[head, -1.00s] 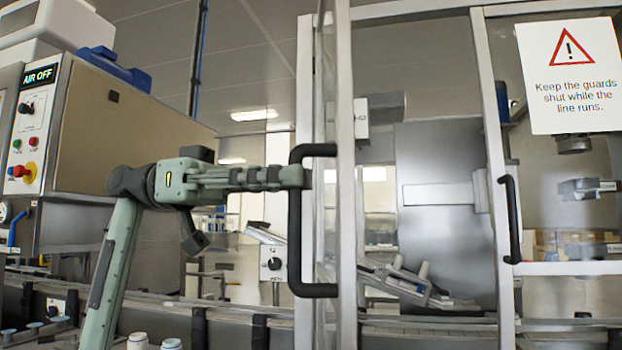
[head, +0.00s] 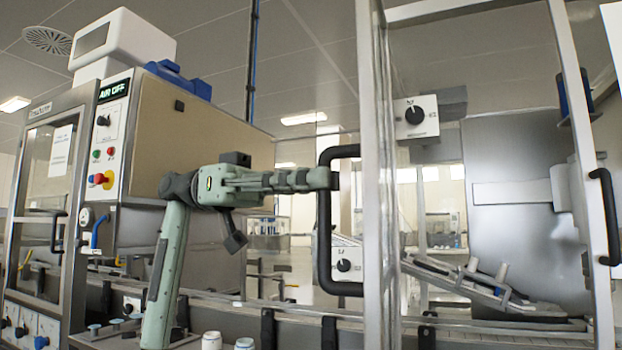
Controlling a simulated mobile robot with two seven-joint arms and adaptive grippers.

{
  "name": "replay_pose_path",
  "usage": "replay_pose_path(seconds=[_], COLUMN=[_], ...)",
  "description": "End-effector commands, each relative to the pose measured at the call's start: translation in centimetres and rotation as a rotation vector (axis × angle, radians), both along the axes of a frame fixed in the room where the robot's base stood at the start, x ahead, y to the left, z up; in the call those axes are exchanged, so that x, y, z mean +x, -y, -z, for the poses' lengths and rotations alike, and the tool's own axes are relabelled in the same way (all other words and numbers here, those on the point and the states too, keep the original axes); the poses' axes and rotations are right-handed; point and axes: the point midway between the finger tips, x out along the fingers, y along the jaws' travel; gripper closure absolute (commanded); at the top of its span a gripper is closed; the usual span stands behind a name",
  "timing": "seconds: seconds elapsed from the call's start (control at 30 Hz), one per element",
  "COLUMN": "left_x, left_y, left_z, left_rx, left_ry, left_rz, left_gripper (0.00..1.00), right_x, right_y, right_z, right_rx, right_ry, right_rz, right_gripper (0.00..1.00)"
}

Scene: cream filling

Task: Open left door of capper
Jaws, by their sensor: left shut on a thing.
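The left door (head: 374,200) of the capper is a clear panel in a pale frame, seen nearly edge-on and swung out from the cabinet. Its black bar handle (head: 324,245) stands upright on its left side. My left gripper (head: 325,178) is shut on the upper part of the handle, its green arm coming up from below left. The right door's black handle (head: 606,215) is at the right edge. My right gripper is out of view.
A control panel (head: 108,150) with an "AIR OFF" display is on a machine at left. A conveyor (head: 270,310) runs along the bottom, with white bottles (head: 212,341) in front. Inside the capper are a tilted chute (head: 470,280) and a steel plate (head: 510,150).

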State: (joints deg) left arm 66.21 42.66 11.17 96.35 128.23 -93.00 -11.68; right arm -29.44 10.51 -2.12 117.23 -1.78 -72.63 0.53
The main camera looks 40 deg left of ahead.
Motion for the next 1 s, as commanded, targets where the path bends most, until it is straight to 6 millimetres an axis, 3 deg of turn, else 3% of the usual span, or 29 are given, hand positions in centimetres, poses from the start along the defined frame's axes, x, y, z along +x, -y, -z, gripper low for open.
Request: replay_pose_path(seconds=[0.03, 0.07, 0.23, 0.63, 1.0], left_x=[0.6, 0.6, 0.5, 0.3, -0.5], left_y=[-0.2, -0.2, -0.2, -1.0, -8.4], left_z=[-0.3, -0.3, -0.3, -0.2, -0.3], left_rx=[-0.015, -0.015, -0.012, -0.007, -0.01], left_ry=[-0.006, -0.006, -0.005, -0.003, -0.003], left_rz=[-0.017, -0.017, -0.014, -0.012, -0.013], left_gripper=[1.0, 0.86, 0.66, 0.66, 0.66], right_x=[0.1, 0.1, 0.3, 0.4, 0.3], right_y=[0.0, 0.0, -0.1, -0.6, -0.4], right_z=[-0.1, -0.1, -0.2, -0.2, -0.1], right_rx=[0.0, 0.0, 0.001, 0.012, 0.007], right_ry=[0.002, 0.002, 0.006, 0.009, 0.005], right_rz=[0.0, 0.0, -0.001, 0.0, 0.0], right_gripper=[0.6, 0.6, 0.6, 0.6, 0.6])
